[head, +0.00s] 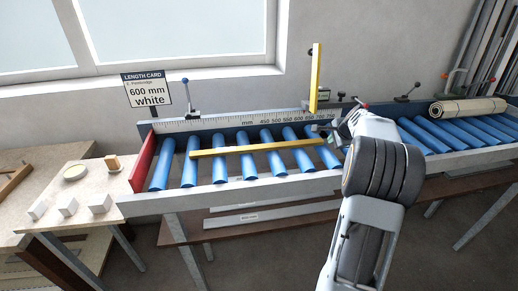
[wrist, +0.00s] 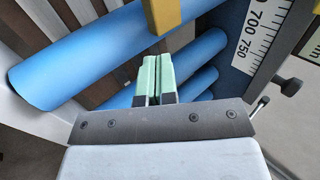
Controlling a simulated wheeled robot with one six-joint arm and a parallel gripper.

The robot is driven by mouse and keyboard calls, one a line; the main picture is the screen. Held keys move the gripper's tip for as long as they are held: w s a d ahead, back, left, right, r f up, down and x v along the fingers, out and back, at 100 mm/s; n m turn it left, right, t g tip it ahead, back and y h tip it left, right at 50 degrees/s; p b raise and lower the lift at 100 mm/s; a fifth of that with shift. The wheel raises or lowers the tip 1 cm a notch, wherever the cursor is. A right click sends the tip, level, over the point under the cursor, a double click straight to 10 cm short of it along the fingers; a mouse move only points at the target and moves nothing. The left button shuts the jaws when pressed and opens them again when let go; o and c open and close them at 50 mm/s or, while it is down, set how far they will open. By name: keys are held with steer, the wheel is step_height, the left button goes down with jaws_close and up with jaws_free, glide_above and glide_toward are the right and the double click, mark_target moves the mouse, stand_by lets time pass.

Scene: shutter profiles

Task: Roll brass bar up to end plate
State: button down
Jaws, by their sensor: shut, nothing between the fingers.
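The brass bar (head: 257,148) lies across several blue rollers, roughly along the conveyor. The red end plate (head: 143,160) stands upright at the conveyor's left end. A gap with a blue roller separates it from the bar's left end. My gripper (head: 328,133) is at the bar's right end, low over the rollers. In the wrist view its green fingers (wrist: 156,77) are shut together and empty. The bar's end (wrist: 164,14) shows just beyond the fingertips; I cannot tell whether they touch it. The end plate is out of the wrist view.
A millimetre scale (head: 247,122) runs along the back rail. A card (head: 147,90) reads 600 mm white. A rolled mat (head: 467,107) lies on the right rollers. White blocks (head: 68,205) sit on the left table.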

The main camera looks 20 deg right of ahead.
mark_target(312, 145)
steer(key=shift+f+b, duration=0.6)
steer(key=shift+f, duration=0.25)
stand_by(0.6)
steer(key=shift+a+f, duration=0.1)
steer(key=shift+a, duration=0.4)
steer(key=shift+w+a, duration=0.2)
steer(key=shift+a, duration=1.35)
stand_by(0.5)
steer(key=shift+w+a+p, duration=0.2)
steer(key=shift+a, duration=0.8)
steer(key=shift+w+a+p, duration=0.15)
steer(key=shift+a, duration=0.85)
stand_by(0.9)
